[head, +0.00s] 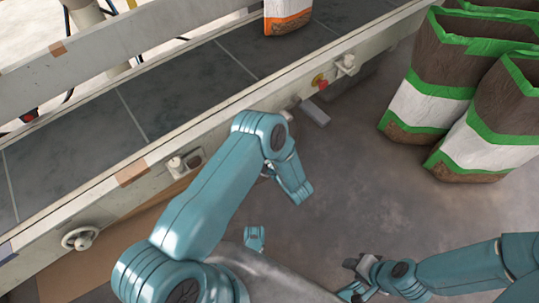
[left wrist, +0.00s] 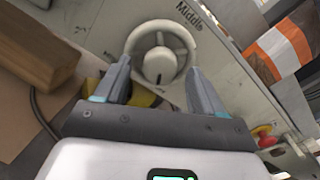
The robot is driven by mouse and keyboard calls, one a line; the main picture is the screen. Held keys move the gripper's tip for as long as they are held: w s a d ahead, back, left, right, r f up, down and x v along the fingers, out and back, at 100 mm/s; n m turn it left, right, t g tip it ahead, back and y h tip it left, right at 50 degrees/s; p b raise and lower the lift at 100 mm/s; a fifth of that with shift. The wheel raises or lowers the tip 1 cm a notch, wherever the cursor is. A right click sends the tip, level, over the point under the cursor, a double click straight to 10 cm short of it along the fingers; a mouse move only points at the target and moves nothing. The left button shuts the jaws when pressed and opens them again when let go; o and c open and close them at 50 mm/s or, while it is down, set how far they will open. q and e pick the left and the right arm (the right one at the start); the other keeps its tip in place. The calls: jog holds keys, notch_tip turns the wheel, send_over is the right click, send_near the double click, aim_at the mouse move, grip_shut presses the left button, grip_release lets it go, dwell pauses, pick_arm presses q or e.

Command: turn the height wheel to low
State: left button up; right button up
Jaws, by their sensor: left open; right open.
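The height wheel (left wrist: 162,52) is a pale round handwheel with a rounded hub in the left wrist view. It is mounted on a light panel with the printed word "Middle" above it at the right. A small dark mark shows on the hub. My left gripper (left wrist: 159,68) is open, its fingertips on either side of the wheel's lower part; I cannot tell whether they touch it. In the head view my left arm bends over the conveyor's near side and its fingers are not clear. My right gripper (head: 356,277) is open and empty, low over the floor.
A small handwheel (head: 80,238) sits on the conveyor rail at the left; I cannot tell whether it is the same wheel. Brown, white and green bags (head: 432,100) stand at the right.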

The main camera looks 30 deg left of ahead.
pick_arm(q)
jog(key=p+v, duration=0.3)
jog(key=v, duration=1.2)
